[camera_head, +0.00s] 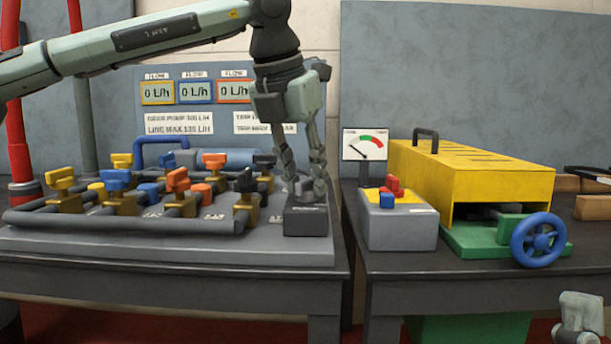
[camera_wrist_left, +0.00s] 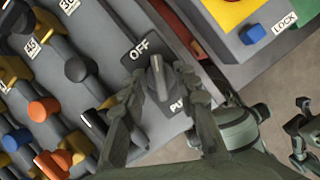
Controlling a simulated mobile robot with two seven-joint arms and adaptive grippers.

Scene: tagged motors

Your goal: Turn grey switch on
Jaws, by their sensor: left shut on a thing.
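The grey switch (camera_wrist_left: 158,78) is a rotary knob with a raised bar, on a dark box (camera_head: 306,222) at the right end of the pipe rig. An "OFF" label (camera_wrist_left: 140,47) is beside it, and one end of the bar lies close to that label. A second label starting "PU" is partly covered by a finger. My left gripper (camera_head: 305,186) points down over the box, its fingers shut on either side of the knob. My right gripper (camera_head: 580,312) is low at the right edge, away from the switch; its fingers are unclear.
Several coloured valves (camera_head: 178,190) on dark pipes stand left of the box. Flow displays (camera_head: 196,92) behind read 0 L/h. Across a gap between tables stand a grey button box (camera_head: 398,225), a dial gauge (camera_head: 365,145) and a yellow-covered motor (camera_head: 470,175) with a blue handwheel (camera_head: 538,240).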

